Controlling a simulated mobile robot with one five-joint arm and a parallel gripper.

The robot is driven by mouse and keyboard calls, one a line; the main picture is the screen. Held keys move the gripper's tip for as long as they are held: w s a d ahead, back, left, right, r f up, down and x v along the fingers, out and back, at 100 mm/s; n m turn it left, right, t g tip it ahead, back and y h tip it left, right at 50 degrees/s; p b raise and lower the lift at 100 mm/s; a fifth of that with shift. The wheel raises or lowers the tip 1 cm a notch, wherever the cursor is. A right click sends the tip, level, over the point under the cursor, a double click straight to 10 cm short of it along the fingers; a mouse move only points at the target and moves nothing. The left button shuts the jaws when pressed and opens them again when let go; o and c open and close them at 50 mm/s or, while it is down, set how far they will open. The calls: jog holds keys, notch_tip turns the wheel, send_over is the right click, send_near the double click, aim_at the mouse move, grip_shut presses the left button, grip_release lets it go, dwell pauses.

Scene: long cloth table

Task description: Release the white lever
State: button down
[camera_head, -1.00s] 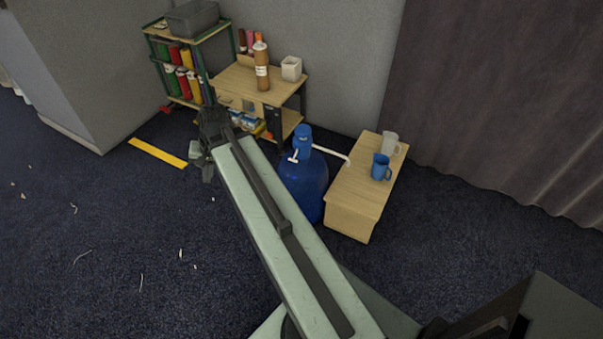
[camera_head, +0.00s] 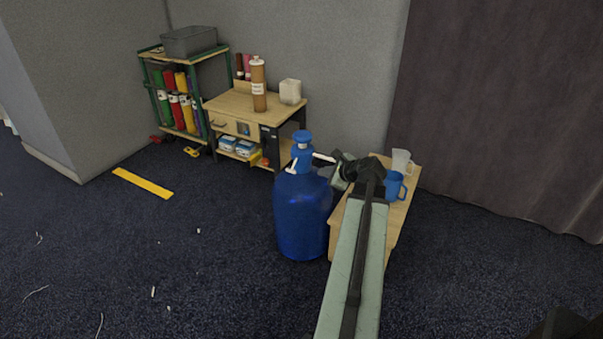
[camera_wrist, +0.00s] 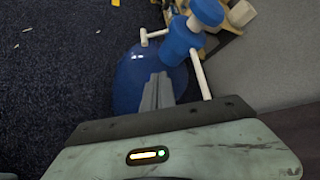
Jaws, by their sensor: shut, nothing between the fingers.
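A large blue bottle (camera_head: 301,215) stands on the floor with a blue pump head (camera_head: 302,142) on top. A short white lever (camera_head: 291,167) sticks out at the left of the pump; it also shows in the wrist view (camera_wrist: 154,36). A white spout (camera_head: 323,157) points right from the pump; it runs down right in the wrist view (camera_wrist: 200,74). My gripper (camera_head: 340,176) is right of the pump, near the spout's end. In the wrist view its fingers (camera_wrist: 158,90) are together and empty, over the bottle's body and apart from the lever.
A low wooden table (camera_head: 405,203) stands right of the bottle, partly behind my arm, with a blue mug (camera_head: 394,187) and a pale cup (camera_head: 401,161) on it. A workbench (camera_head: 232,105) and a green shelf (camera_head: 205,75) stand behind.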

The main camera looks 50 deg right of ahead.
aim_at(294, 165)
jog(key=b+x, duration=0.6)
jog(key=x, duration=0.5)
jog(key=shift+s+a+f, duration=0.1)
jog(key=shift+s+f, duration=0.05)
jog(key=shift+w+a+r+p, duration=1.15)
jog(key=shift+w+r, duration=0.15)
